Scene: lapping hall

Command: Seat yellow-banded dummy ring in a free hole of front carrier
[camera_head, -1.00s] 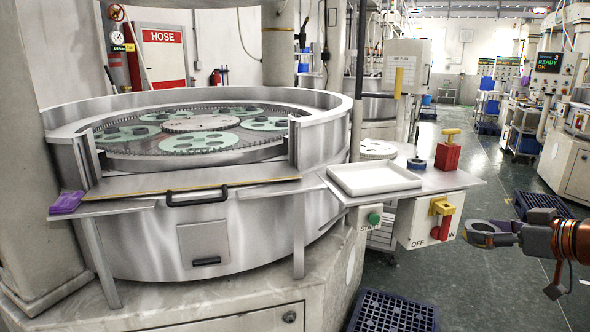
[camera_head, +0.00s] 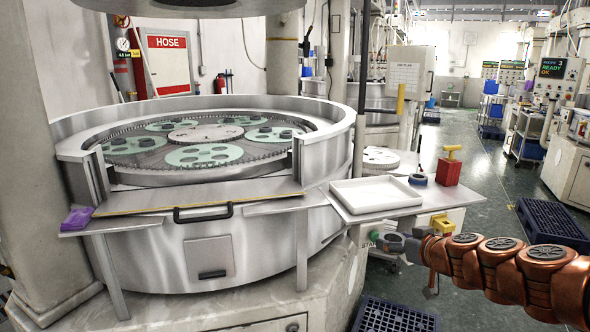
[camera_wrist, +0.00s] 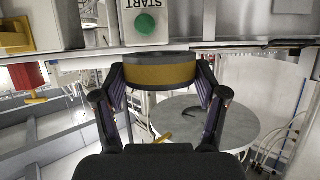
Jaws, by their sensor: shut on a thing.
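The yellow-banded dummy ring (camera_wrist: 160,75) is dark grey with a wide yellow band. My gripper (camera_wrist: 161,72) is shut on it, with one finger at each side. In the head view my gripper (camera_head: 393,243) is low, in front of the side shelf, well right of the lapping machine; the ring is hard to make out there. The front carrier (camera_head: 204,156) is a pale green toothed disc with several holes, lying on the plate inside the machine's round rim. From here I cannot tell for sure which holes are empty.
A steel front ledge (camera_head: 200,201) with a black handle borders the machine; a purple cloth (camera_head: 77,218) lies at its left end. The START button (camera_wrist: 145,24) is close above the ring.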

